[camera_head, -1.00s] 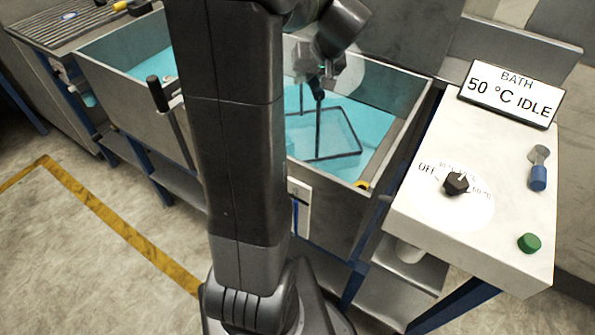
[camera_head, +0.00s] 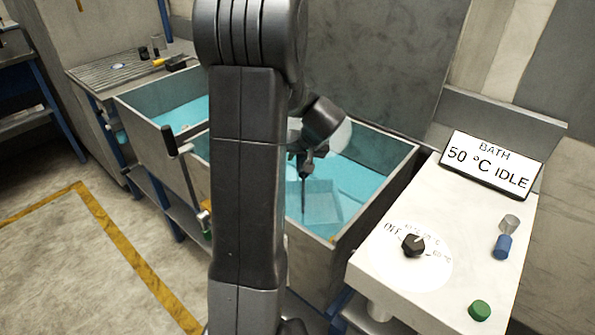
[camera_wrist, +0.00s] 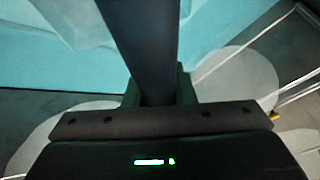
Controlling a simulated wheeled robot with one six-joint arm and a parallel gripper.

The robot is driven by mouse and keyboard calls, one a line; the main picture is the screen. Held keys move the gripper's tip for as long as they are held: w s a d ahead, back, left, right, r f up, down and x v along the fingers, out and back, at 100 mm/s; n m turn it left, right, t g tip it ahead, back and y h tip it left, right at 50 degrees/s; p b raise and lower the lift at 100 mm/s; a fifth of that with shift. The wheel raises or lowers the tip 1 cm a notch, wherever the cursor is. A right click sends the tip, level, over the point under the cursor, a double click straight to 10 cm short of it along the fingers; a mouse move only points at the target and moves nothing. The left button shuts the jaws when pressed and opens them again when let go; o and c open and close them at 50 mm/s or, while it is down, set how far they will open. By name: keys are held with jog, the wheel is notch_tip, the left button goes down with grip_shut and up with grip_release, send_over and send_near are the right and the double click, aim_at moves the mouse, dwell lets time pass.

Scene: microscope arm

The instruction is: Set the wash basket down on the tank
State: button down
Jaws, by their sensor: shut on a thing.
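The wash basket (camera_head: 320,207) is a pale, see-through box with a dark upright handle (camera_head: 304,195). In the head view it is over or in the blue liquid of the grey tank (camera_head: 398,168); its outline is faint and I cannot tell how deep it sits. My gripper (camera_head: 306,158) is above it, partly behind my arm. In the wrist view my gripper (camera_wrist: 158,92) is shut on the dark handle (camera_wrist: 140,40), between green finger pads. The basket's pale corner (camera_wrist: 75,20) shows at the upper left there. My arm hides the basket's left side.
A white control bench (camera_head: 450,240) stands at the right with a sign (camera_head: 491,163) reading "BATH 50 °C IDLE", a black knob (camera_head: 413,245) and a green button (camera_head: 480,310). A lever (camera_head: 170,140) rises left of my arm. Another liquid-filled basin (camera_head: 180,115) lies farther left.

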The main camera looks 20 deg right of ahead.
jog(key=shift+f, duration=1.95)
jog(key=c, duration=1.6)
grip_release()
jog(key=shift+f+b, duration=0.15)
jog(key=shift+b, duration=0.15)
jog(key=shift+c, duration=0.2)
jog(key=o, duration=0.4)
jog(key=shift+o, duration=0.2)
jog(key=v, duration=1.2)
jog(key=shift+r, duration=0.2)
jog(key=shift+s, duration=0.1)
